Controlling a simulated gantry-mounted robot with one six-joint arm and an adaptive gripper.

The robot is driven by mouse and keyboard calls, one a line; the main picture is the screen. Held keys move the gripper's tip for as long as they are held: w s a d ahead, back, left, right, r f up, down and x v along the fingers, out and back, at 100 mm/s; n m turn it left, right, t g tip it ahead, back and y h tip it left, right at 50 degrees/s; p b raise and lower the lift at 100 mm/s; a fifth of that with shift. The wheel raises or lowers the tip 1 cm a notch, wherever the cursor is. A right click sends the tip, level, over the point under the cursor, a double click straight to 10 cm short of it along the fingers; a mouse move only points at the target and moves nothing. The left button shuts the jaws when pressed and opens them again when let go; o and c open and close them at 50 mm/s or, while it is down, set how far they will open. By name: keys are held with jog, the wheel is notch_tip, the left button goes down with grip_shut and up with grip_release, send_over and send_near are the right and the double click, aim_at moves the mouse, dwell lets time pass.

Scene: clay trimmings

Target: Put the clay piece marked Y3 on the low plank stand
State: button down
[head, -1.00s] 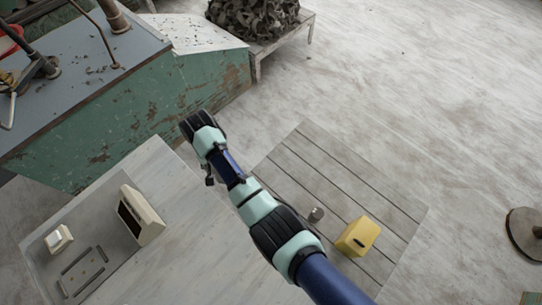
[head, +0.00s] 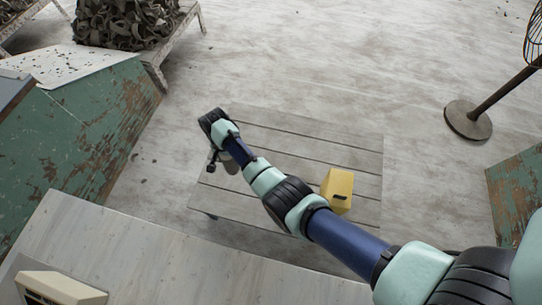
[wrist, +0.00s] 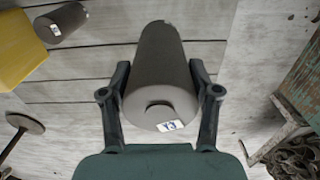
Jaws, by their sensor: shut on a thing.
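My gripper (wrist: 160,105) is shut on a dark grey clay cylinder (wrist: 160,65), seen in the wrist view between its two fingers. The cylinder has a small white label (wrist: 173,125) on its near end; I cannot read it surely as Y3. The low plank stand (head: 310,140) has grey boards, which also show behind the cylinder in the wrist view (wrist: 100,90). In the head view my gripper is over the stand's left part, and the wrist mostly hides the held piece. I cannot tell whether the piece touches the boards.
A yellow box (head: 337,188) sits toward the stand's right side. Near it, the wrist view shows another grey labelled cylinder (wrist: 62,22) on the boards. A pale worktop (head: 150,250) lies in front, a green cabinet (head: 80,140) at left, a fan on a round base (head: 468,120) at right.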

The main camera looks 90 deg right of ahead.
aim_at(232, 167)
notch_tip(232, 167, down, 20)
jog(key=b, duration=1.3)
jog(key=shift+c, duration=1.2)
grip_release()
jog(key=shift+f, duration=0.1)
notch_tip(232, 167, up, 12)
jog(key=p, duration=0.8)
